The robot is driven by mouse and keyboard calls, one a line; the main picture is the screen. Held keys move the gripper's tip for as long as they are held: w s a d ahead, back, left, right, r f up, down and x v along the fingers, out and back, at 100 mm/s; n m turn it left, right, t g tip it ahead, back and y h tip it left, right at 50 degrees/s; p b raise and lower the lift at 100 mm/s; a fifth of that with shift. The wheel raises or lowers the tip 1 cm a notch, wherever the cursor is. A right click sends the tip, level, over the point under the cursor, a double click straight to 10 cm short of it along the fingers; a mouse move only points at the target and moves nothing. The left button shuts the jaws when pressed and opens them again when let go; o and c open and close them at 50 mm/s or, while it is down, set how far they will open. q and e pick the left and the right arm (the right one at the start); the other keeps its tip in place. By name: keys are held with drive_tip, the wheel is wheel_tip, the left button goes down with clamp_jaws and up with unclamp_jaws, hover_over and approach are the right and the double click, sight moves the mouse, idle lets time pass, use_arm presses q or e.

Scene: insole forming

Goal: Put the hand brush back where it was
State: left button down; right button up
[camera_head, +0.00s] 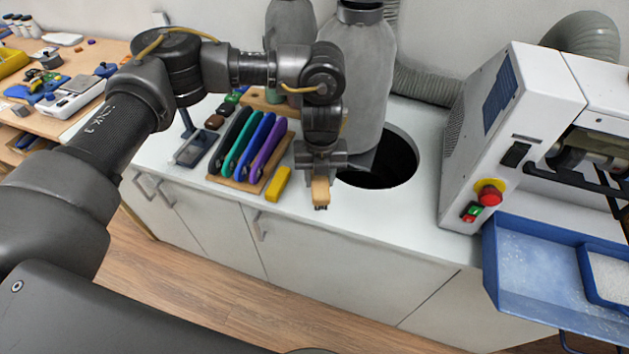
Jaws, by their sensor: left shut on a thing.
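The hand brush (320,191) shows as a small tan wooden piece with a dark lower end. My left gripper (320,170) is shut on it, near the front edge of the white counter and left of a round dark opening. The fingers hide part of the brush, and I cannot tell whether it touches the counter. My right gripper is not in view.
A wooden rack (236,180) of coloured insoles and a yellow block (278,184) lie left of the gripper. A grey cylinder (354,75) stands behind it, by the round opening (388,168). A white machine (505,125) and blue tray (540,275) are right. Counter between is clear.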

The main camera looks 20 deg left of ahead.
sight(316, 178)
use_arm(q)
drive_tip(key=shift+w+a+f, duration=0.4)
drive_tip(key=shift+w+f, duration=0.05)
drive_tip(key=shift+f, duration=0.25)
drive_tip(key=shift+w+a+f, duration=0.35)
drive_tip(key=shift+w+f, duration=0.1)
drive_tip(key=shift+f, duration=0.25)
drive_tip(key=shift+w+a+f, duration=0.15)
drive_tip(key=shift+f, duration=1.65)
drive_tip(key=shift+f, duration=0.1)
drive_tip(key=c, duration=0.9)
unclamp_jaws()
drive_tip(key=shift+f, duration=0.1)
wheel_tip(316, 178, up, 12)
drive_tip(key=shift+r+b, duration=0.25)
drive_tip(key=shift+b, duration=0.15)
